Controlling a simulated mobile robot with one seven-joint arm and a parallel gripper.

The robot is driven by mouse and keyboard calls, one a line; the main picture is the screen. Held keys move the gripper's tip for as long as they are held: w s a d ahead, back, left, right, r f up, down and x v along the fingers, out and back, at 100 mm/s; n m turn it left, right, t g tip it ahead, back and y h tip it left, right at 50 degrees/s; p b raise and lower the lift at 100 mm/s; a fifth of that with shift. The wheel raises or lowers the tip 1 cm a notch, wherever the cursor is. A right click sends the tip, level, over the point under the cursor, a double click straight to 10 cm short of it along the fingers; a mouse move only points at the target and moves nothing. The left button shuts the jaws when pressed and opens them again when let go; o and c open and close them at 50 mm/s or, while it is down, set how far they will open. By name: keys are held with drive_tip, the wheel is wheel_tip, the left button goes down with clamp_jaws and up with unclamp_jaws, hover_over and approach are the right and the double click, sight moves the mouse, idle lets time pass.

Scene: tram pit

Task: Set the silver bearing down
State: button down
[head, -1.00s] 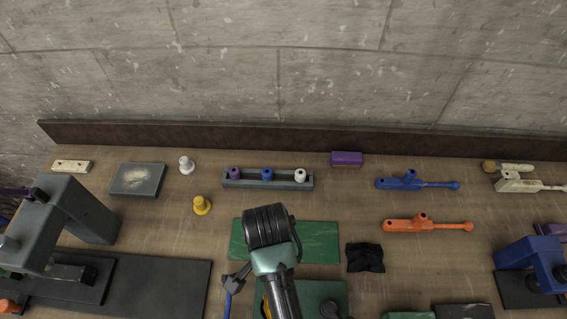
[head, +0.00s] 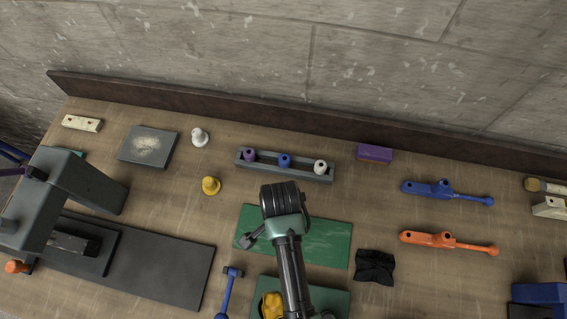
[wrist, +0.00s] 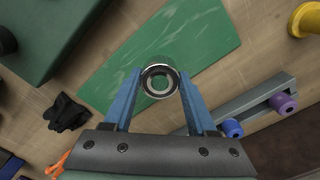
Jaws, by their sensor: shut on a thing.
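The silver bearing (wrist: 149,84), a ring with a dark band, is between the blue fingers of my gripper (wrist: 160,79) in the wrist view. The gripper is shut on it. Below it lies a flat green mat (wrist: 210,42), also in the head view (head: 333,243). I cannot tell how high the bearing is above the mat. In the head view my arm covers part of the mat and hides the fingers and the bearing.
A grey rack (head: 262,166) with purple, blue and white pieces stands behind the mat. A yellow knob (head: 211,186) is left, a black cloth (head: 374,267) right. Blue (head: 445,192) and orange (head: 447,242) levers lie further right. A grey frame (head: 88,178) stands left.

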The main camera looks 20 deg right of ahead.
drive_tip(key=shift+w+f, duration=0.15)
drive_tip(key=shift+f, duration=2.15)
drive_tip(key=shift+d+f, duration=0.1)
drive_tip(key=shift+c, duration=1)
unclamp_jaws()
